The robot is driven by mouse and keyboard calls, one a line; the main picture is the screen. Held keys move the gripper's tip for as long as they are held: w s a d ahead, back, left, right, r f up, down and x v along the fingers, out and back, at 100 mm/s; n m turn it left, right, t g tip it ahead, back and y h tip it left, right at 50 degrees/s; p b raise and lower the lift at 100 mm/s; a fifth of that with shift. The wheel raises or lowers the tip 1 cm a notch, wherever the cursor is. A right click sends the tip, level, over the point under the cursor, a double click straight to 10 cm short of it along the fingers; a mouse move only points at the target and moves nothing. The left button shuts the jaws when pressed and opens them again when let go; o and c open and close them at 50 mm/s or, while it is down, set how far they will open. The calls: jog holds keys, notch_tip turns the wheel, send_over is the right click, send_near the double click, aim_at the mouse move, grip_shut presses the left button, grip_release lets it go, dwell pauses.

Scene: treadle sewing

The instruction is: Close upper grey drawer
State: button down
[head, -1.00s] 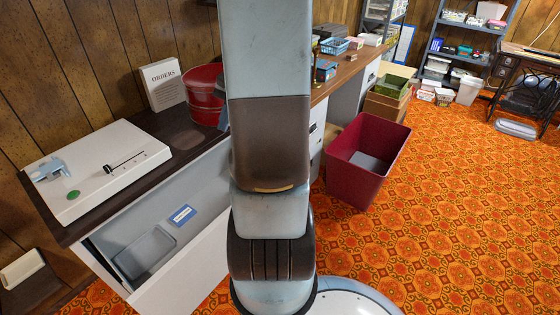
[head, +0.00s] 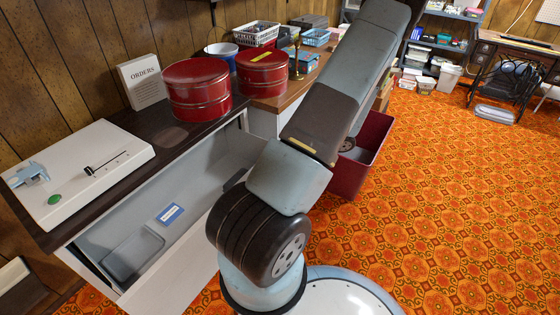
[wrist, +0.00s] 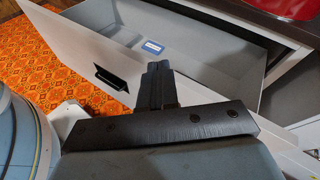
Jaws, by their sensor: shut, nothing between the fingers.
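The grey drawer (head: 185,262) is pulled out below the dark counter at the left in the head view. It holds a grey tray (head: 135,255) and a blue-and-white label (head: 170,213). In the wrist view, the open drawer (wrist: 215,45) shows its pale front panel with a black handle (wrist: 112,78) and the label (wrist: 152,47) inside. My gripper (wrist: 157,72) is shut and empty. Its fingers overlap the drawer's front panel in the picture, right of the handle; I cannot tell if they touch. My arm hides part of the drawer's right side in the head view.
A dark red bin (head: 372,150) is behind my arm. The patterned carpet (head: 450,210) at right is open.

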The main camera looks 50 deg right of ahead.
jog(key=s+d+f+m+t+h, duration=0.6)
jog(key=s+f+m+h, duration=0.1)
jog(key=s+f+m, duration=0.25)
jog(key=w+a, duration=0.1)
jog(key=w, duration=1.3)
jog(key=shift+a+f, duration=0.25)
jog(key=shift+f, duration=0.2)
jog(key=shift+n, duration=0.25)
